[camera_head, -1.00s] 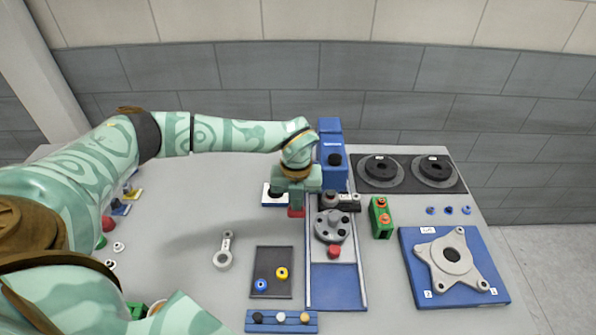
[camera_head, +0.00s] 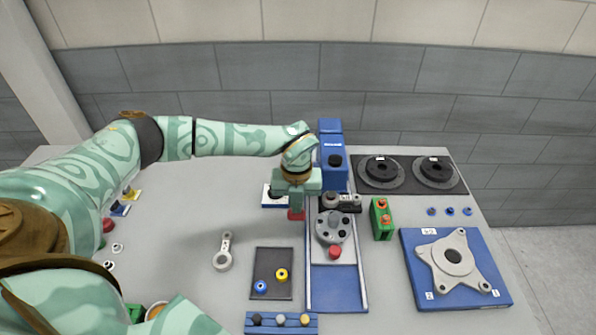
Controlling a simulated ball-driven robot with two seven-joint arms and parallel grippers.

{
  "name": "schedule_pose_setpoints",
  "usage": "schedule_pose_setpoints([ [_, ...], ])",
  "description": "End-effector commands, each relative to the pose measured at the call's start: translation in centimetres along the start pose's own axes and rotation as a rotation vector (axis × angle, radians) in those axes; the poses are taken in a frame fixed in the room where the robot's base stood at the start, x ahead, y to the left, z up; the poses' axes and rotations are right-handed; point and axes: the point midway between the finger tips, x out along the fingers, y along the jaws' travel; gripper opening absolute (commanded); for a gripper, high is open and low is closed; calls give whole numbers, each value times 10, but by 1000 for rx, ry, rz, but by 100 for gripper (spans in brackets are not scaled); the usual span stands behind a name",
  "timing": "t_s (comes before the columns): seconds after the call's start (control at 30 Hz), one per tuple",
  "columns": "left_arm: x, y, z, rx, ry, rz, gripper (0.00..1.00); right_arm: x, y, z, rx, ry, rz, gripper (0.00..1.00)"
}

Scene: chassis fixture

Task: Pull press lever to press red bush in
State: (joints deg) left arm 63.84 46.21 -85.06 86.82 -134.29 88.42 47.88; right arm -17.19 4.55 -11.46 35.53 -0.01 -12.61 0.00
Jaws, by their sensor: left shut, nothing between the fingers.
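The blue press (camera_head: 333,172) stands at the back middle, at the far end of a blue and grey rail (camera_head: 336,290). A grey round fixture (camera_head: 333,227) with several dark holes sits on the rail. A red cylindrical piece (camera_head: 335,252) is at the front edge of this fixture. My left gripper (camera_head: 296,210) points down just left of the rail, shut and with nothing seen held. A red block-like part (camera_head: 296,216) shows right at its fingertips; I cannot tell whether it is the press lever's end or whether they touch. My right gripper is not in view.
A green block (camera_head: 382,219) with orange tops stands right of the rail. A blue plate with a grey chassis part (camera_head: 453,262) lies farther right. A dark tray (camera_head: 272,283) with blue and yellow rings and a grey link (camera_head: 225,251) lie in front of the gripper.

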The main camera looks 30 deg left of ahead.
Motion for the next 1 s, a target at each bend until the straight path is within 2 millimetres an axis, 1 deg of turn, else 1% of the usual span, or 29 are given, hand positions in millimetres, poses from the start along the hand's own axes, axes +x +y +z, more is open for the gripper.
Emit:
schedule_pose_setpoints([
  [0.4,14,1,6,-1,-3,2,0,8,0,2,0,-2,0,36],
  [1.0,16,3,6,0,-1,6,0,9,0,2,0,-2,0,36],
])
